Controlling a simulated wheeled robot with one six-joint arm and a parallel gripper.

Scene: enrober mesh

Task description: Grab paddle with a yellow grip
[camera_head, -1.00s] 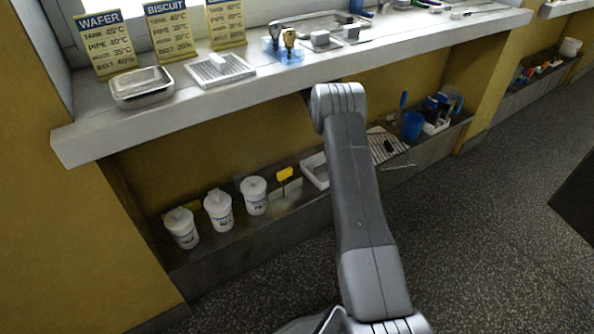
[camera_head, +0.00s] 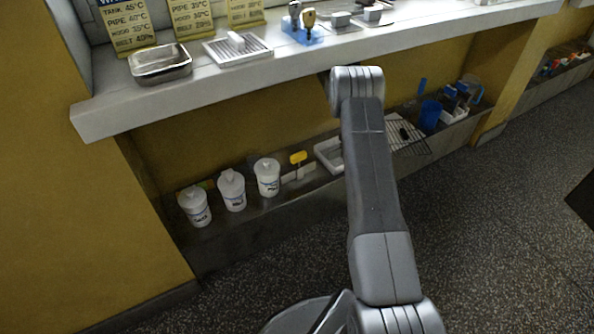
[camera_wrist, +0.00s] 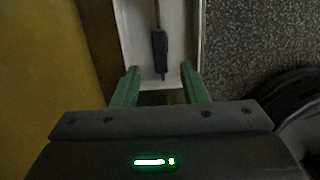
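A yellow grip (camera_head: 298,157) with a pale lower part stands on the low shelf, right of the white jars, and looks like the paddle. It does not clearly show in the wrist view. My gripper (camera_wrist: 159,75) is open, with two green fingers apart and nothing held between them. In the wrist view it is over the near end of a white tray (camera_wrist: 125,38) holding a tool with a black handle (camera_wrist: 159,52). In the head view my arm hides the gripper.
Three white lidded jars (camera_head: 233,190) stand left of the yellow grip. The white tray (camera_head: 327,158) is to its right, partly behind my arm. A rack (camera_head: 408,138) and blue cup (camera_head: 430,115) are farther right. The counter (camera_head: 205,95) overhangs the low shelf.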

